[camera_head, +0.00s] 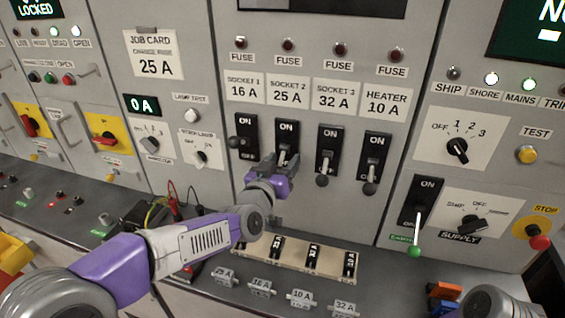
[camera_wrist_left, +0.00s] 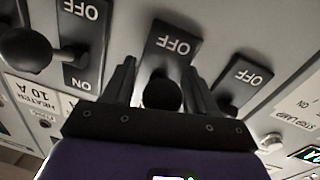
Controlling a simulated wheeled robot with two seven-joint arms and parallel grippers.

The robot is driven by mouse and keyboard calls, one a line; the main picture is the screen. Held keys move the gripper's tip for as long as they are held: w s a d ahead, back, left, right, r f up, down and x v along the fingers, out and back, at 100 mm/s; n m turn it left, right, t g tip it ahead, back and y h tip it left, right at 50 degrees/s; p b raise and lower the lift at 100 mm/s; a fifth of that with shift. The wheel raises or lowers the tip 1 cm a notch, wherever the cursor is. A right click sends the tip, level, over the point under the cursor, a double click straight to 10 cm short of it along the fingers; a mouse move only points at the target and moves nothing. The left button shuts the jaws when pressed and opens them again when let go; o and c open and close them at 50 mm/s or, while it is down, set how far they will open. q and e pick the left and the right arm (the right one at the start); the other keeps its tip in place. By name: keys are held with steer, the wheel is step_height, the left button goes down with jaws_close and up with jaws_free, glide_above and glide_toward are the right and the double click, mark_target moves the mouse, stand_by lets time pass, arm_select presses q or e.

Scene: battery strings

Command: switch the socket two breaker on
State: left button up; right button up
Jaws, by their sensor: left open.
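The socket two breaker (camera_head: 288,132) is a black switch plate under the "SOCKET 2 25 A" label (camera_head: 288,93), with ON at its top. My left gripper (camera_head: 272,180) is in front of its lower part and hides the lever's end in the head view. In the left wrist view, which is upside down, the breaker's plate (camera_wrist_left: 176,42) shows OFF. Its round black knob (camera_wrist_left: 162,93) sits between the two open fingers of my left gripper (camera_wrist_left: 160,80). I cannot tell whether a finger touches it. My right gripper is out of view.
The socket one breaker (camera_head: 243,128) is close on the left; the socket three breaker (camera_head: 327,140) and heater breaker (camera_head: 377,150) are on the right, knobs protruding. Below, a beige fuse holder (camera_head: 263,256) and several rating tags lie on the grey ledge (camera_head: 390,285).

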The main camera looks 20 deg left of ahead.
arm_select(q)
steer(key=shift+w, duration=0.1)
jaws_close()
stand_by(0.3)
